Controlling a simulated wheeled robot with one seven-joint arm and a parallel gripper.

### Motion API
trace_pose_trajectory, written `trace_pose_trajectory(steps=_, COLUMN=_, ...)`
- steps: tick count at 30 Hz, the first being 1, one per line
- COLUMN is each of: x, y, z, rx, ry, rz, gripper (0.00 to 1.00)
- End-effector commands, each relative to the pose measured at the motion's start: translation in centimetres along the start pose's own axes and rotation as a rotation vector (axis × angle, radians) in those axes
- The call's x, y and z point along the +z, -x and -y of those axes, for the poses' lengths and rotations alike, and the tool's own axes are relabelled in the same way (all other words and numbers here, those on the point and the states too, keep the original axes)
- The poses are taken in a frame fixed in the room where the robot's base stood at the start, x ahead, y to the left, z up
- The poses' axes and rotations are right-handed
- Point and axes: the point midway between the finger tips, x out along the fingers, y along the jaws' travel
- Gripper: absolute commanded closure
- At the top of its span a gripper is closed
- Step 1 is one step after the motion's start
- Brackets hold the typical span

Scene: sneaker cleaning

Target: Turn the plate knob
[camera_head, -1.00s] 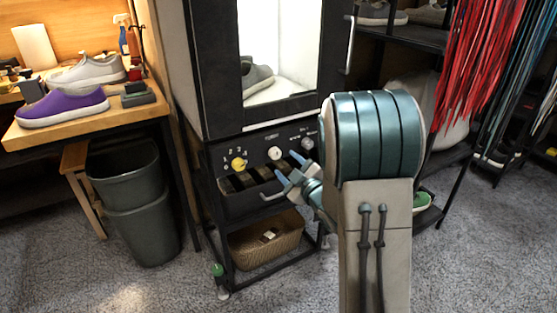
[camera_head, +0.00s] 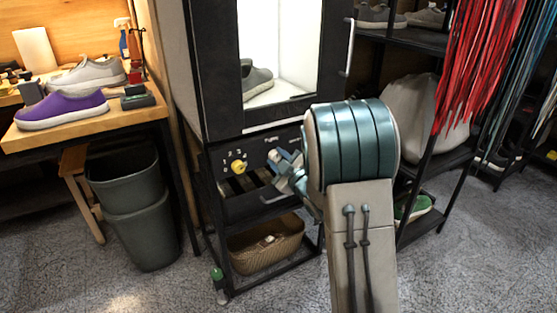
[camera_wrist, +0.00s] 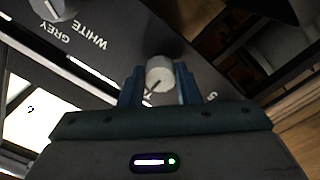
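The machine's front panel has a yellow knob (camera_head: 238,167) at its left, beside small numbers. In the wrist view a round white knob (camera_wrist: 160,73) with a dark pointer line sits between my two blue fingertips. My gripper (camera_head: 283,160) is at the middle of the panel in the head view and covers most of that knob there. The fingers (camera_wrist: 160,80) stand apart, one on each side of the white knob, very close to it. Whether they press on it I cannot tell. The label by this knob is mostly hidden, so its name is not readable.
Another knob (camera_wrist: 55,8) lies beside the words WHITE and GREY in the wrist view. Above the panel is a lit cabinet with a grey shoe (camera_head: 257,82). A basket (camera_head: 265,245) stands below. A bin (camera_head: 140,215) and a workbench are at left, a shoe rack at right.

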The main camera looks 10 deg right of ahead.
Motion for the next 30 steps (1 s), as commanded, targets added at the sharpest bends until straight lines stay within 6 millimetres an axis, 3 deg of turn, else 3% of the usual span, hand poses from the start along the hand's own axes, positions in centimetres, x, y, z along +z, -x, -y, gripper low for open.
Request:
trace_pose_trajectory(steps=11, x=0.11, y=0.03, z=0.05, rx=0.001, ry=-0.096, rz=0.000, gripper=0.93)
trace_pose_trajectory(steps=30, x=0.06, y=0.03, z=0.03, rx=0.000, ry=-0.527, rz=0.001, gripper=0.93)
